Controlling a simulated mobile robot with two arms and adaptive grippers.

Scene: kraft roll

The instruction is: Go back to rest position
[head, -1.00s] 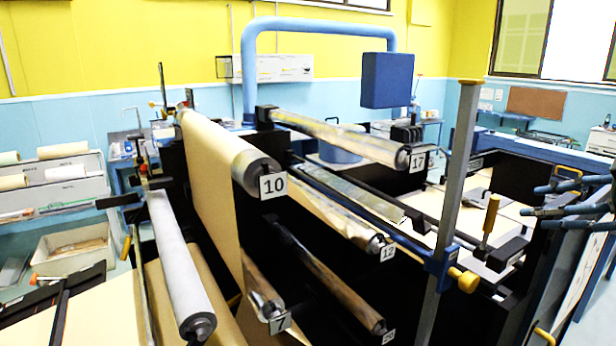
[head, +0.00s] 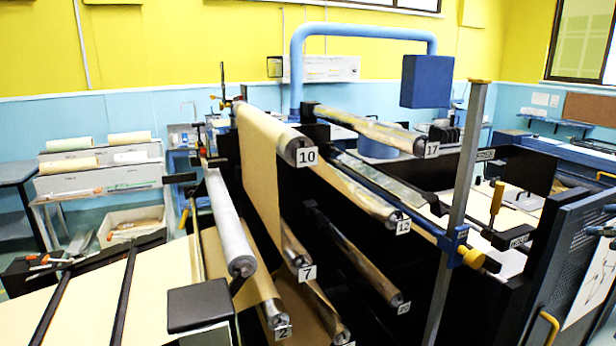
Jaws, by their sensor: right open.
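My right gripper (head: 602,229) shows only as dark fingertips at the right edge of the head view, in front of the blue perforated panel (head: 566,283). It is open, and I see nothing between the fingers. Most of it and its arm are cut off by the frame. My left gripper is not in view.
A black rack of rolls fills the middle, with kraft roll 10 (head: 262,150), foil-like roll 17 (head: 370,131) and a grey roll (head: 228,222). A grey upright post (head: 462,185) stands at right. A black block (head: 200,305) is close at the bottom. Shelves (head: 100,180) stand at left.

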